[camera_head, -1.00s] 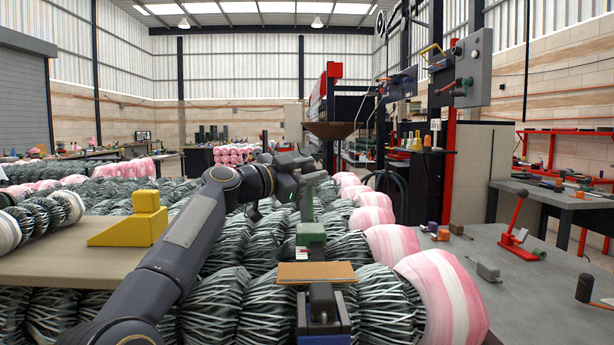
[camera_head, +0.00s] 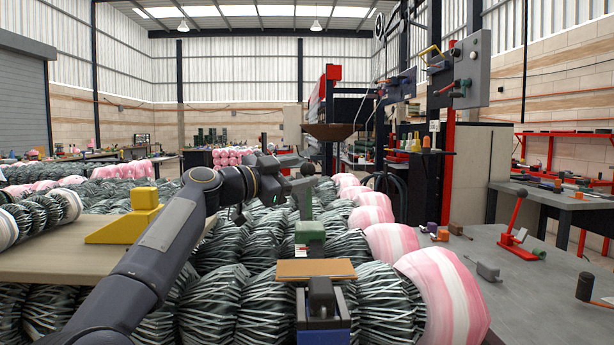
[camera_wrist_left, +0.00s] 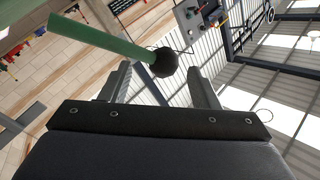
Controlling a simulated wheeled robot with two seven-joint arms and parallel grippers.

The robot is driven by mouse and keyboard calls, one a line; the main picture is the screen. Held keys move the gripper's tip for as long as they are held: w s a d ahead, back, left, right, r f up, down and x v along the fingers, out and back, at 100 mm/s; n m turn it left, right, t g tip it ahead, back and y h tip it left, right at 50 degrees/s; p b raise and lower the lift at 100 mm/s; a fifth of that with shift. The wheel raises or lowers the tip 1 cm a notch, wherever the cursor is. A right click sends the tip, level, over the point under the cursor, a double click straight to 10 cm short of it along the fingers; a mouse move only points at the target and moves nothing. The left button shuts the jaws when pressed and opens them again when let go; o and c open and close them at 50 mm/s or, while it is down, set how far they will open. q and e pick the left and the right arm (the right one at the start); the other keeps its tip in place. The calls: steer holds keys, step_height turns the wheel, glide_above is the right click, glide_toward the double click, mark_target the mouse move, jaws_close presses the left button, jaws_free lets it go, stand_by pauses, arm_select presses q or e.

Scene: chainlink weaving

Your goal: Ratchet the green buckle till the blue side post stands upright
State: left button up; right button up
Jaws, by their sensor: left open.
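The green buckle (camera_head: 310,232) stands among the striped bundles in the middle of the head view. Its green lever (camera_head: 304,200) points up and ends in a dark knob (camera_head: 307,169). My left gripper (camera_head: 292,168) is open beside the knob, on its left in the head view. In the left wrist view the lever (camera_wrist_left: 100,38) crosses the picture, and its knob (camera_wrist_left: 163,62) appears between the two open fingers, which do not clamp it. A blue block (camera_head: 323,334) with a dark upright piece (camera_head: 321,296) sits at the bottom centre. Its lower part is cut off. My right gripper is not in view.
A tan plate (camera_head: 316,268) lies between buckle and blue block. Black-and-white bundles with pink-striped ends (camera_head: 440,290) fill the centre. A yellow stepped block (camera_head: 126,224) stands on a beige board at left. A grey table (camera_head: 540,285) with a red lever (camera_head: 514,225) is at right.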

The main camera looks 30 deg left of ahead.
arm_select(q)
steer(key=b+v, duration=0.1)
steer(key=v, duration=0.3)
steer(key=shift+s, duration=0.2)
